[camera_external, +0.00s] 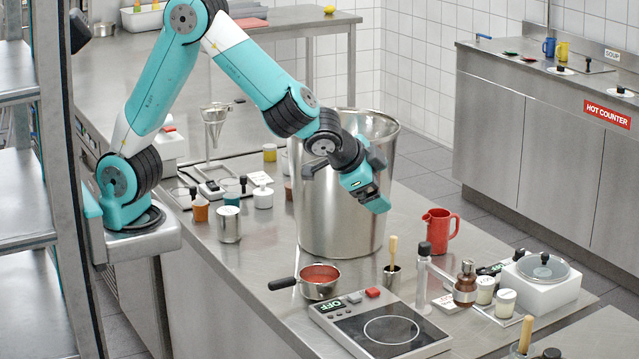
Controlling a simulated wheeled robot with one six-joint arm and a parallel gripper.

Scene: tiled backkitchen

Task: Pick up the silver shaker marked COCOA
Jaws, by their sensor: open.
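A small silver cylinder (228,225) stands upright on the steel island, left of the large steel pot. It may be the shaker, but I cannot read any COCOA marking on it. My gripper (376,186) is in front of the pot's upper right side, well above the worktop. It appears open and empty. It is far to the right of the silver cylinder and apart from it.
Small jars (263,196) and a funnel stand (214,130) are near the cylinder. A red jug (440,230), red-filled pan (319,283) and hob (380,325) occupy the right and front.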

